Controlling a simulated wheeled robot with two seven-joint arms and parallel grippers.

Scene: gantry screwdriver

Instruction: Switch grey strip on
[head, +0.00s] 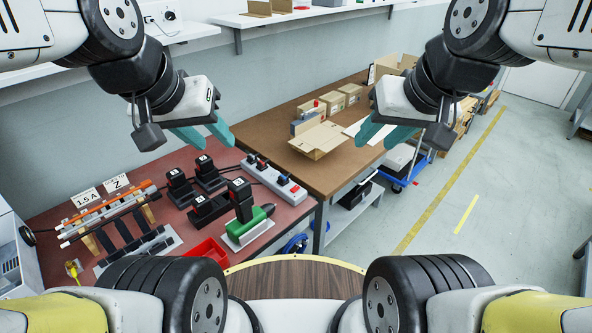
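The light grey power strip (284,186) lies along the back right edge of the red-topped bench. Dark plugs sit in its left part, and a small red switch (294,188) shows near its right end. I cannot tell whether the switch is on or off. My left gripper (212,138) hangs in the air above and left of the strip, with its teal fingers apart and nothing between them. My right gripper (380,138) hangs in the air to the right, over the brown table's right side, also open and empty. Neither touches the strip.
Black battery chargers (208,209) marked with numbers and a green tool (248,225) stand in front of the strip. A red tray (203,253) is at the bench's front. The brown table (284,142) behind holds cardboard boxes (318,138). Open floor is at right.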

